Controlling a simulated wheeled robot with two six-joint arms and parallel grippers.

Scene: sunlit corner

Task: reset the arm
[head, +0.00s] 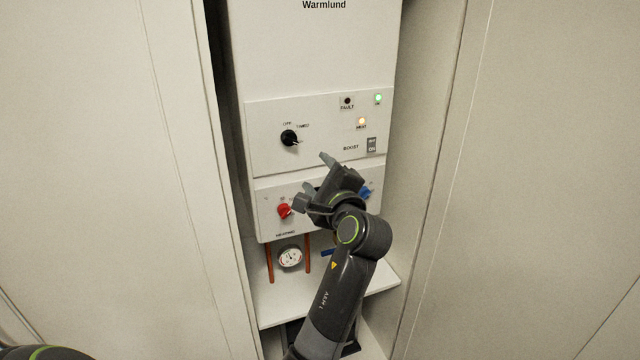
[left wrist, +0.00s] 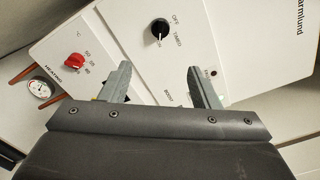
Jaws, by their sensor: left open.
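My left arm reaches up in front of a white Warmlund boiler (head: 318,60) in the head view. Its left gripper (head: 313,180) is open and empty, in front of the lower control panel. The left wrist view shows its two fingers apart (left wrist: 158,70), with the panel beyond. A black knob (head: 289,138) marked OFF, TIMED and ON has its pointer towards ON in the left wrist view (left wrist: 160,29). A red heating knob (head: 284,211) is left of the gripper. A blue knob (head: 365,191) is partly hidden behind it. My right gripper is not in view.
The fault lamp (head: 347,101) is dark; the heat lamp (head: 362,121) glows amber and a green lamp (head: 378,98) is lit. A boost switch (head: 371,146) is right. Below are a gauge (head: 290,257), copper pipes (head: 269,263) and a shelf (head: 282,312). Cabinet panels flank the boiler closely.

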